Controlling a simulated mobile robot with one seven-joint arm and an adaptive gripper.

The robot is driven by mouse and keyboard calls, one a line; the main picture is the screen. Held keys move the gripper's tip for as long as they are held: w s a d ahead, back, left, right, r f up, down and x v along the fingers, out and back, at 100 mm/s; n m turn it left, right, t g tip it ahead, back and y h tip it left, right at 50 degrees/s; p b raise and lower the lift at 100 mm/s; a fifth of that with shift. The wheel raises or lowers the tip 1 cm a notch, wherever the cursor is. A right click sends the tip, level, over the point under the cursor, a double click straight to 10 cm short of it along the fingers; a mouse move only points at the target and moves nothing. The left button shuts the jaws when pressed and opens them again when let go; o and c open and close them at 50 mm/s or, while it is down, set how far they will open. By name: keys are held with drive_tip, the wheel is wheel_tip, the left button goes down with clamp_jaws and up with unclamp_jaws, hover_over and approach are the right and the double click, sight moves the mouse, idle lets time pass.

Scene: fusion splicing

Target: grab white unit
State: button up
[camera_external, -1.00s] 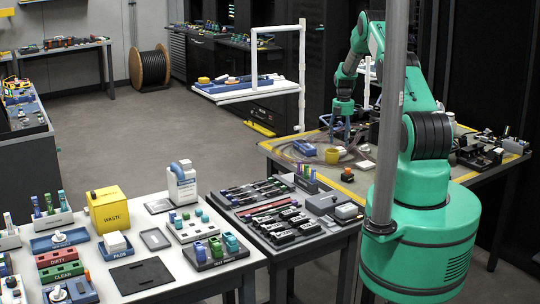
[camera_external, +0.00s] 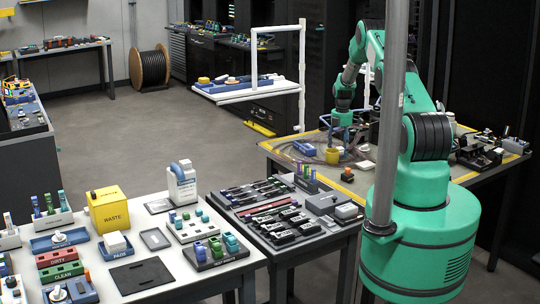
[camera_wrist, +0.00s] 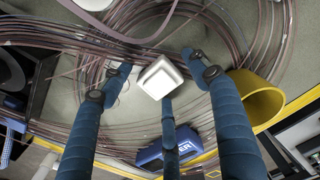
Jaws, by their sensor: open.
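The white unit (camera_wrist: 160,77) is a small white block with a raised square top. It sits on the grey work surface among coiled cables in the wrist view. My gripper (camera_wrist: 158,64) has several blue fingers spread around the white unit, with visible gaps to it. One finger comes up just below the unit in the picture and overlaps close to its lower edge; I cannot tell whether it touches. In the external view my gripper (camera_external: 342,135) hangs pointing down over the far table, and the white unit is too small and crowded to make out clearly.
A yellow cup (camera_wrist: 256,97) stands close to the right finger. A blue box (camera_wrist: 170,148) lies below the unit in the wrist view. Brown cables (camera_wrist: 60,36) loop around. The table (camera_external: 283,165) has a yellow-marked edge. A grey pole (camera_external: 389,120) stands in front of my arm.

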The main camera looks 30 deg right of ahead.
sight(340, 148)
drive_tip(key=shift+c, duration=0.2)
drive_tip(key=c, duration=1.2)
drive_tip(key=shift+r, duration=0.1)
drive_tip(key=shift+r+p, duration=0.3)
drive_tip(key=shift+r, duration=4.65)
